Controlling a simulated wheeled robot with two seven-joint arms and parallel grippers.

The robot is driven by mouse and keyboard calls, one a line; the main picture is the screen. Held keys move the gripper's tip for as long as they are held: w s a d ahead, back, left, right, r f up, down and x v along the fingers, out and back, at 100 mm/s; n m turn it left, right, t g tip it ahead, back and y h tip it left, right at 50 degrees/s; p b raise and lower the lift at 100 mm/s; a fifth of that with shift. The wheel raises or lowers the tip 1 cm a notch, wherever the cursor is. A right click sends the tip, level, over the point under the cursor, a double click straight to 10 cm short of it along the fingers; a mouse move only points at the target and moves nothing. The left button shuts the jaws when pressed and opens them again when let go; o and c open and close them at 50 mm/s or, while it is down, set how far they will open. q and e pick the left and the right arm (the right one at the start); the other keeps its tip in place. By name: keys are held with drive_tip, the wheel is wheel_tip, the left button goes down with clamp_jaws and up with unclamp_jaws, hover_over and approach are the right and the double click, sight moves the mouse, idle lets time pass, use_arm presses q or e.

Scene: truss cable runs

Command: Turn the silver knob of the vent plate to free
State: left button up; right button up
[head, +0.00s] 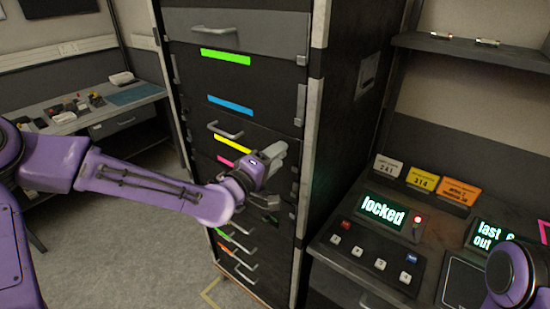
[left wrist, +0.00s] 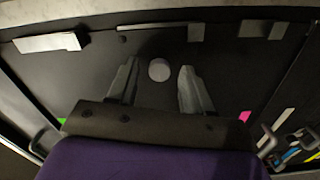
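The silver knob (left wrist: 159,70) is a small round disc on the dark vent plate (left wrist: 235,72) in the left wrist view. My left gripper (left wrist: 158,66) is open, with one finger on each side of the knob in that view. Gaps show between the fingers and the knob, and I cannot tell how far the fingertips are from the plate. In the head view my left gripper (head: 274,157) is at the front of the tall dark rack (head: 236,85) and hides the knob. My right gripper is outside the frames.
Drawer handles and coloured strips (head: 225,57) cover the rack front. At right a console has a screen (head: 383,211) reading "locked", a red-lit switch (head: 417,220) and several buttons. A bench (head: 100,110) with small items stands behind left. Part of my right arm shows bottom right.

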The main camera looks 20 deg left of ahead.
use_arm(q)
drive_tip(key=p+v, duration=0.7)
drive_tip(key=v, duration=0.3)
drive_tip(key=shift+s, duration=0.25)
drive_tip(key=shift+a, duration=0.15)
